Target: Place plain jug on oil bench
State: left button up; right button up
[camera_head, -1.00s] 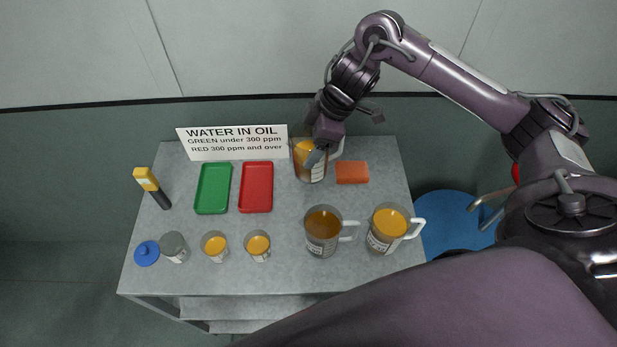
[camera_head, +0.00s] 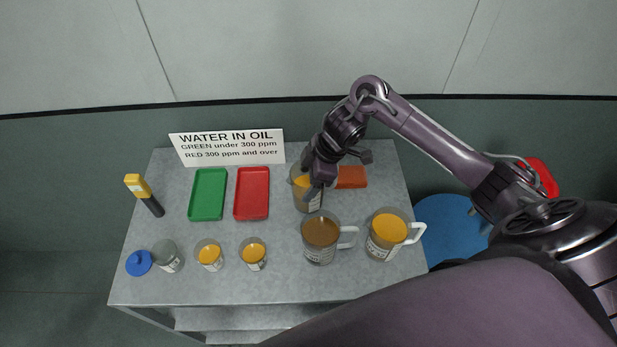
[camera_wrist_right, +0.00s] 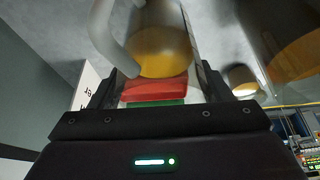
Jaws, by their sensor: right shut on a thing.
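My right gripper (camera_head: 318,188) is shut on a clear jug (camera_head: 299,199) with amber oil, behind the front jugs on the grey bench (camera_head: 190,290). The jug is upright and partly hidden by the gripper; I cannot tell whether its base touches the bench. In the right wrist view the jug (camera_wrist_right: 163,50) is between the fingers, with its white handle at the left. A jug of brown oil (camera_head: 320,240) and a jug of orange oil (camera_head: 385,238) stand in front, both with labels and white handles. My left gripper is out of view.
A green tray (camera_head: 208,194), a red tray (camera_head: 252,193) and a sign (camera_head: 228,147) are left of the held jug. An orange block (camera_head: 351,177) lies right of it.

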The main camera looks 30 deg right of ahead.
jog(key=o, duration=1.2)
jog(key=shift+f, duration=0.1)
jog(key=p+v, duration=0.1)
jog(key=v, duration=1.1)
jog(key=shift+s, duration=0.1)
